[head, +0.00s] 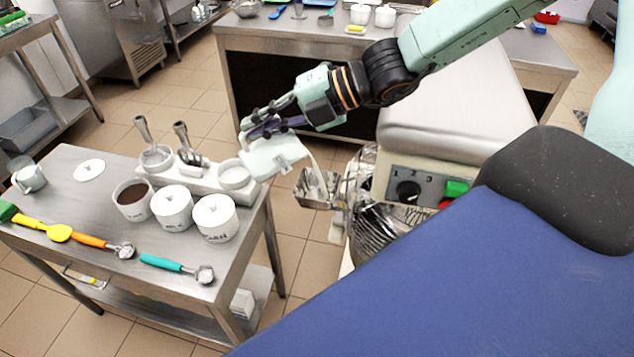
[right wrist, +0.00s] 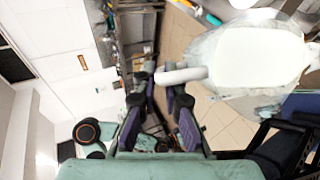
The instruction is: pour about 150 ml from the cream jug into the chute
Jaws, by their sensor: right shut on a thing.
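The white cream jug (head: 274,156) is tilted to the right above the metal chute (head: 318,190) on the side of the batch freezer. A pale stream (head: 317,168) runs from its lip down into the chute. My right gripper (head: 264,122) is shut on the jug at its handle side. In the right wrist view the jug's broad pale inside (right wrist: 258,58) fills the upper right, and its handle (right wrist: 182,75) reaches toward the fingers (right wrist: 165,108). The level in the jug cannot be read. My left gripper is not in view.
The batch freezer (head: 445,140) has a control panel with a black knob (head: 409,191) and a green button. A steel table (head: 60,165) at left holds white tubs (head: 172,207), a brown-filled cup (head: 133,200), a rack with scoops, and coloured spoons. Tiled floor is clear between them.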

